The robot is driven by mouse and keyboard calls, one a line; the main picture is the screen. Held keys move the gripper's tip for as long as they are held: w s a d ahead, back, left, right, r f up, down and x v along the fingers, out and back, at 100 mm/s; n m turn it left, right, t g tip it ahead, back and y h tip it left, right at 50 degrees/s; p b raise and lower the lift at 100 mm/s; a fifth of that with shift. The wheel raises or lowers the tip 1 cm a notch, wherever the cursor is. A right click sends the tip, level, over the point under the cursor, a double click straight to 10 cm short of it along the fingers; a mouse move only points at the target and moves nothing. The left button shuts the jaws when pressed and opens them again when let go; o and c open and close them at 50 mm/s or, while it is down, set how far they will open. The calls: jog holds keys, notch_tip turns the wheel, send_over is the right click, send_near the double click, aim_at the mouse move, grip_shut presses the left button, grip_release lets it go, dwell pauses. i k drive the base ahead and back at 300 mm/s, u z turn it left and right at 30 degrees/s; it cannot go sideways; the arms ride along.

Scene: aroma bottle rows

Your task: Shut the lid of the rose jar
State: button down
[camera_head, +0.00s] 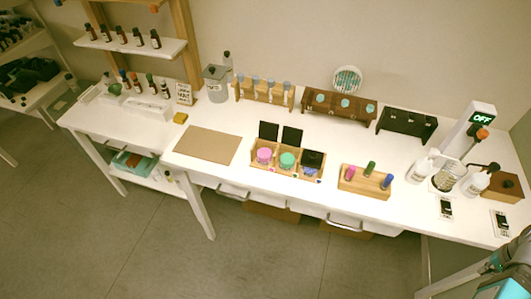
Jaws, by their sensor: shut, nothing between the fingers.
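A wooden box (286,172) with three compartments stands near the front edge of the table, left of its middle. The left compartment holds a jar with pink contents (264,156), which I take as the rose jar. A dark lid (268,131) stands upright behind it, open. The middle compartment holds a green jar (287,160), with its own dark lid (292,136) upright behind it. The right compartment is covered by a dark lid (312,159) lying down, with purple below. Part of my arm shows at the bottom right corner, far from the box; my gripper is not visible.
A brown mat (208,145) lies left of the box. A wooden stand (365,182) with pink, green and blue pegs is to its right. Wooden racks (338,106) stand behind. The table between box and racks is mostly clear.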

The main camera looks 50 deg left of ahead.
aim_at(268, 131)
jog(key=u, duration=2.1)
